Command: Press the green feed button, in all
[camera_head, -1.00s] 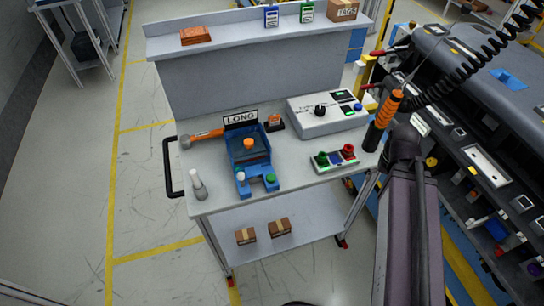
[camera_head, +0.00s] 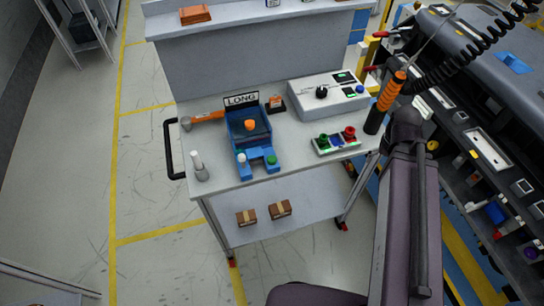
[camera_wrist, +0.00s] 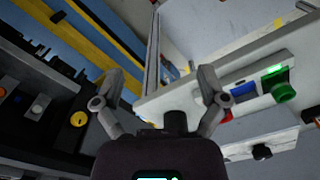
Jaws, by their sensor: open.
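A small pale button box (camera_head: 322,152) lies on the cart top near its front right edge. It carries a green button (camera_head: 324,140) on the left, a blue patch in the middle and a red button (camera_head: 349,133) on the right. In the wrist view the green button (camera_wrist: 284,93) stands out at the right beside a lit green patch; the red button is mostly hidden behind a finger. My gripper (camera_wrist: 161,75) is open and empty, with the green button to the right of its fingers. The head view does not show my gripper's fingers.
A blue fixture (camera_head: 235,128) with another small green button (camera_head: 272,160) and a white one stands left of the box. A dark dashboard (camera_head: 480,150) fills the right side.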

